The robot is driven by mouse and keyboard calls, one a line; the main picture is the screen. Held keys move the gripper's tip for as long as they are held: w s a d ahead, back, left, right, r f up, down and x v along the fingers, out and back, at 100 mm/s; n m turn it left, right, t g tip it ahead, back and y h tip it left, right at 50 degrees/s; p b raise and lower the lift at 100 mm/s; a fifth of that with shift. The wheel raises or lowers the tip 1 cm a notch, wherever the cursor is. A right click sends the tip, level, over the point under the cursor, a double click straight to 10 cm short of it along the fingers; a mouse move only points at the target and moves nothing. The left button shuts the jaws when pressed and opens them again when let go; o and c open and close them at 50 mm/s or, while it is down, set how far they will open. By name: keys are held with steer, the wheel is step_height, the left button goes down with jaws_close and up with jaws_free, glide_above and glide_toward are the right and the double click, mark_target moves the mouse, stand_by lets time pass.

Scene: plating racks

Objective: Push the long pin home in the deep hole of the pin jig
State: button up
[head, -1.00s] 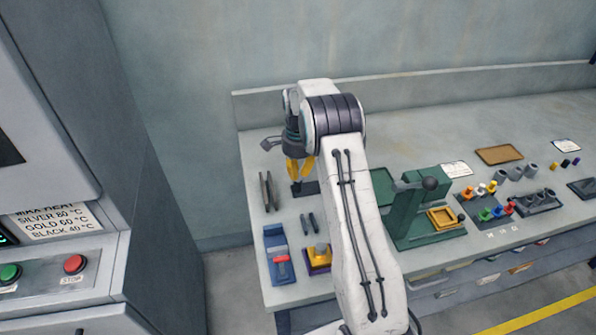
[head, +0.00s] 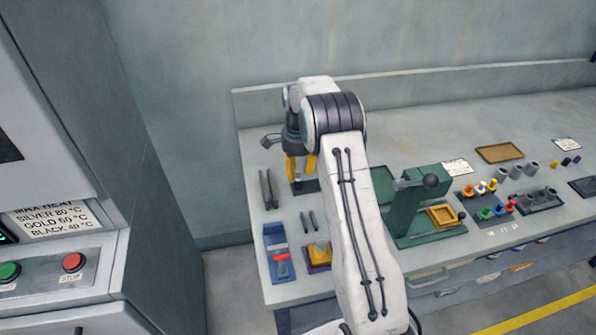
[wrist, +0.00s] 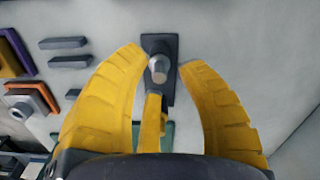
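The pin jig is a dark rectangular plate (wrist: 160,45) on the bench; it also shows in the head view (head: 311,187), partly behind my gripper. A grey metal pin (wrist: 158,68) stands up from the plate in the wrist view, with its round top showing. How deep it sits cannot be told. My gripper (wrist: 165,58) has yellow fingers spread around the pin, with a gap on each side. In the head view my gripper (head: 301,168) points down over the jig with its fingers apart.
Dark bars (head: 268,190) lie left of the jig, and shorter ones (head: 309,222) lie in front. A blue fixture (head: 279,253) and a yellow block on a purple base (head: 318,255) stand nearer the front edge. A green press (head: 415,205) stands to the right.

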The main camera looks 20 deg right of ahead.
mark_target(298, 171)
step_height(298, 171, up, 11)
steer(key=shift+r, duration=0.2)
stand_by(0.3)
stand_by(0.4)
